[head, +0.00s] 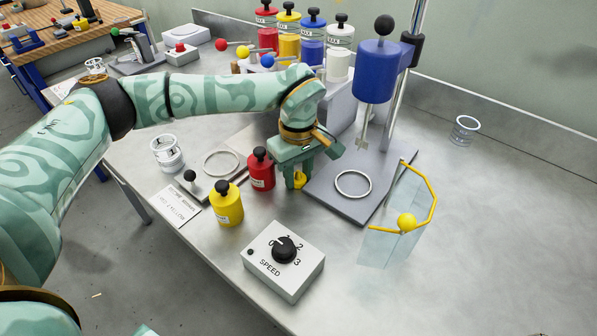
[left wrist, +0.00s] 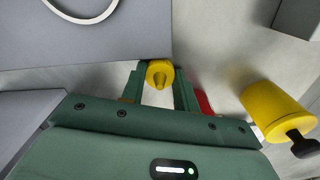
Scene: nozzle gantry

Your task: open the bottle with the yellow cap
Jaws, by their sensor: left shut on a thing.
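My left gripper (head: 297,180) is shut on a small yellow piece (head: 299,180) just left of the mixer's grey base plate. In the left wrist view the yellow piece (left wrist: 160,75) looks like a cone on a round flange, between the fingers (left wrist: 159,90). It may be the yellow cap; I see no bottle body under it. A yellow bottle (head: 226,207) with a black knob on top stands upright, apart from the gripper; it also shows in the left wrist view (left wrist: 275,108). My right gripper is not in view.
A red bottle (head: 261,170) stands close to the left of my gripper. The blue mixer head (head: 373,72) stands above its base plate (head: 335,195). A speed box (head: 282,262) is in front, and a clear guard (head: 390,245) at right. The right table is mostly clear.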

